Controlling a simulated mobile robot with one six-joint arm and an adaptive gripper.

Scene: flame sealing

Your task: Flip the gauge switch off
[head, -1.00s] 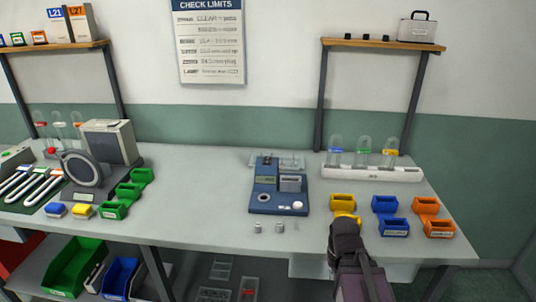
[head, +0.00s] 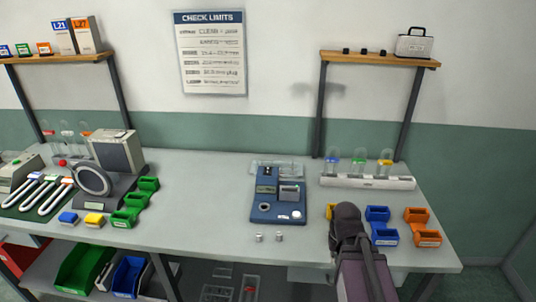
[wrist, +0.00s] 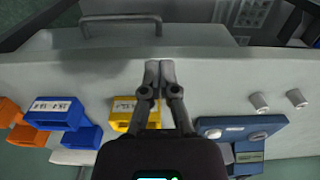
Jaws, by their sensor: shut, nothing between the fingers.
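The blue gauge (head: 276,211) stands on the bench right of centre, with a small display, a grey block, a dark round part and a white round part on it. It also shows at the lower right in the wrist view (wrist: 236,122). I cannot tell which small part is the switch. My gripper (wrist: 159,66) is shut and empty over the bench's front part, apart from the gauge and to its side near the yellow bin. In the head view my dark arm hides the fingertips.
A yellow bin (wrist: 127,112), blue bins (head: 384,236) and orange bins (head: 421,237) stand beside the gauge. Two small metal cylinders (wrist: 260,102) (wrist: 297,98) stand at its front. A rack with glass tubes (head: 368,182) is behind the bins.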

